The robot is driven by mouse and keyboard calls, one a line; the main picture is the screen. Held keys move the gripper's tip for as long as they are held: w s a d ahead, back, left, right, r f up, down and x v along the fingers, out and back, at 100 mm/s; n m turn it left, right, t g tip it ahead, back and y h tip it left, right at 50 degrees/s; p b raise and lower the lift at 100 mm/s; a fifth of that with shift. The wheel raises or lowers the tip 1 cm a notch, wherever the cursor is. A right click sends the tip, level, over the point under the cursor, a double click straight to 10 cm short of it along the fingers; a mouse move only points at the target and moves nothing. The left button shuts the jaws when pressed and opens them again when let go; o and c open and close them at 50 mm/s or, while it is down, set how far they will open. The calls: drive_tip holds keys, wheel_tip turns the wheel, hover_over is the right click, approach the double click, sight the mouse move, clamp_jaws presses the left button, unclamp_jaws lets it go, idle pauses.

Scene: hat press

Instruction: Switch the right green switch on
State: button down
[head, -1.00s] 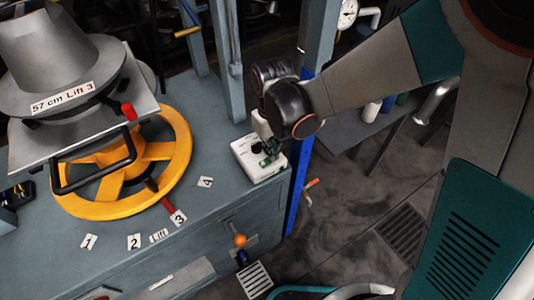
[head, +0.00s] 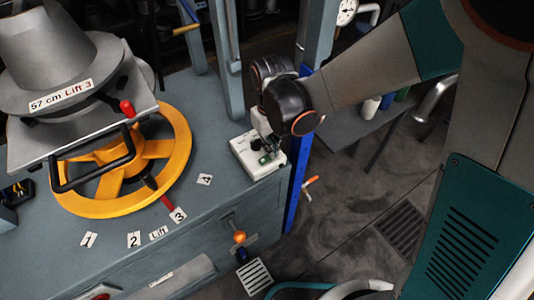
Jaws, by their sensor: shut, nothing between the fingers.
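A small white switch box (head: 246,150) sits on the grey-blue bench near its right edge. A black knob or switch (head: 255,144) stands on its top, and a green part (head: 265,159) shows to the right of it. My gripper (head: 268,150) is over the right side of the box, pointing down, with its fingers shut and empty. The wrist above it hides part of the box. I cannot tell whether the fingertips touch the green switch, nor which way that switch is set.
A yellow handwheel (head: 175,160) and a metal hat form (head: 55,60) stand on the bench at left. A grey post (head: 228,60) rises behind the box, and a blue upright (head: 296,190) stands right of it. An orange-knobbed lever (head: 239,237) is on the bench front.

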drive_tip(key=shift+f+b, duration=0.9)
drive_tip(key=shift+f, duration=0.2)
idle(0.7)
drive_tip(key=shift+r+p, duration=2.5)
drive_tip(key=shift+r, duration=1.05)
